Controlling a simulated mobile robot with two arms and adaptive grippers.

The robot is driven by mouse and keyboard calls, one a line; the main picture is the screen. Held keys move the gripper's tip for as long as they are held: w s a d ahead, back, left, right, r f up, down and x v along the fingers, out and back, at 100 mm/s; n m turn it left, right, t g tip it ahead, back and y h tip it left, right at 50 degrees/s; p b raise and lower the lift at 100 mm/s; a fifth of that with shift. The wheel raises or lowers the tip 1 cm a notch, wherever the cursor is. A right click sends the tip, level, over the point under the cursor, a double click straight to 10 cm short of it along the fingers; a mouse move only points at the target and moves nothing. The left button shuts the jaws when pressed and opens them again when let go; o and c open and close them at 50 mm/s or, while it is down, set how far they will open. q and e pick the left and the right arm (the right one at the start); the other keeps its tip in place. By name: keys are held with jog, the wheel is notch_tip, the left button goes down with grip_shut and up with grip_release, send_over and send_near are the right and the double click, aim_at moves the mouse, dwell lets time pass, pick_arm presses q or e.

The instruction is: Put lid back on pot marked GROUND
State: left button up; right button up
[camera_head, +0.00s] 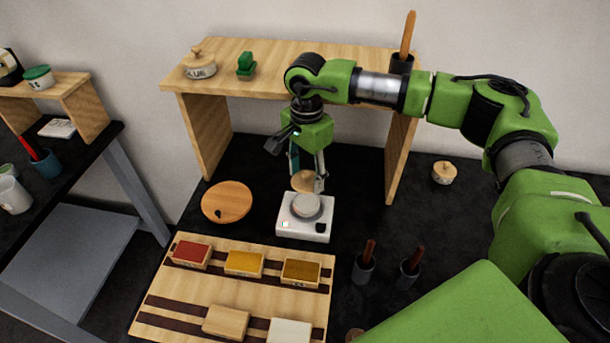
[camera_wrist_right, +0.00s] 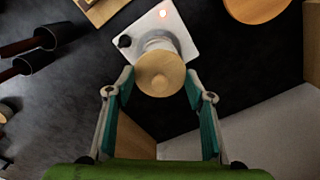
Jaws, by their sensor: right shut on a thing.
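My right gripper (camera_head: 308,182) is shut on a round wooden lid (camera_head: 304,181), which also shows between its fingers in the wrist view (camera_wrist_right: 160,73). A small pale pot (camera_head: 307,205) without a lid stands on a white scale (camera_head: 290,229). The lid appears above and slightly behind the pot in the head view, and the pot's top shows clear of it. In the wrist view the lid partly covers the pot (camera_wrist_right: 158,42). I cannot read any marking on this pot. My left gripper is in neither view.
A wooden shelf (camera_head: 265,85) stands behind, with a lidded pot (camera_head: 200,68) on it. Another lidded pot (camera_head: 444,173) stands right. A round board (camera_head: 227,202) lies left of the scale; a wooden rack (camera_head: 190,292) with several coloured blocks and two tool cups (camera_head: 363,270) are in front.

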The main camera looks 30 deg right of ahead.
aim_at(307, 201)
jog(key=shift+d+f+b, duration=0.1)
jog(key=shift+f+b, duration=0.6)
jog(key=shift+f, duration=0.7)
jog(key=shift+f+b, duration=1.25)
jog(key=shift+f, duration=0.55)
jog(key=shift+b, duration=0.3)
jog(key=shift+f+b, duration=0.2)
jog(key=shift+b, duration=0.25)
dwell(0.4)
jog(key=o, duration=1)
jog(key=o, duration=0.5)
jog(key=shift+c, duration=0.2)
